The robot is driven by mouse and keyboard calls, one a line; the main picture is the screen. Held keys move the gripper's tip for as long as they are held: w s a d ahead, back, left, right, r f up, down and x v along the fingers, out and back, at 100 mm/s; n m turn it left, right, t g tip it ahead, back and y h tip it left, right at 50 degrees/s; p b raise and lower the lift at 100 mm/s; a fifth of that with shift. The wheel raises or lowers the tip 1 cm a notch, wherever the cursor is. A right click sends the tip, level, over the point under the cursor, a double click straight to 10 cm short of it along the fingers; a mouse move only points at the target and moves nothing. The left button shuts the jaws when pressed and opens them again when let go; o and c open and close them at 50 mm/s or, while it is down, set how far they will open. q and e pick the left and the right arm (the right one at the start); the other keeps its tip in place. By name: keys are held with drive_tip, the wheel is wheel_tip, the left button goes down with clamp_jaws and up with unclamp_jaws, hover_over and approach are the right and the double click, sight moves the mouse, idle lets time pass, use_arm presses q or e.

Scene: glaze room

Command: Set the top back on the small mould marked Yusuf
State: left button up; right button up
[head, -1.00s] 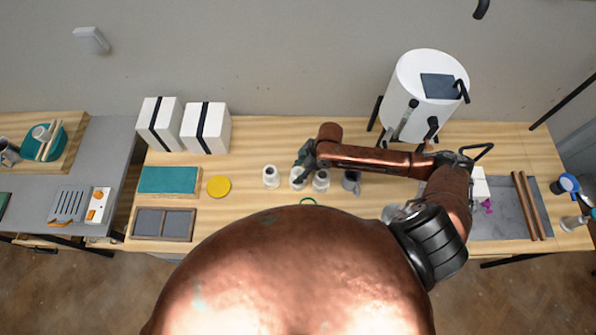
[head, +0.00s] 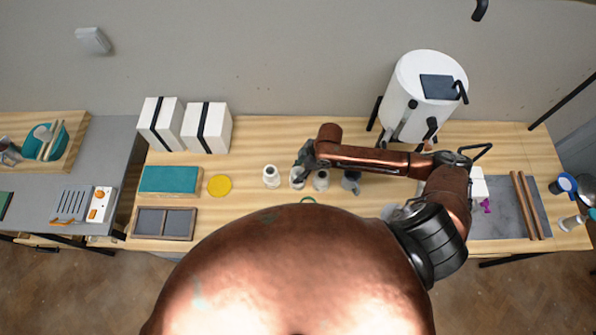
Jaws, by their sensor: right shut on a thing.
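Three small white round pieces stand in a row on the wooden bench: a left one (head: 271,176), a middle one (head: 297,180) and a right one (head: 320,180). The left one shows a darker round opening on top. My right gripper (head: 299,171) is at the top of the middle piece and is shut on it or on something small there; its fingers hide which. No name can be read, so I cannot tell which thing is marked Yusuf. My left gripper is not in view.
Two white blocks with black straps (head: 205,127) stand at the back left. A yellow disc (head: 219,186) and a teal slab (head: 169,180) lie left of the row. A dark grey cup (head: 351,182) stands right of it. A white drum (head: 425,92) stands behind my right arm.

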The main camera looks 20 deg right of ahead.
drive_tip(key=o, duration=1.4)
drive_tip(key=shift+o, duration=0.4)
drive_tip(key=o, duration=0.4)
wheel_tip(320, 180, up, 8)
drive_tip(key=p, duration=0.8)
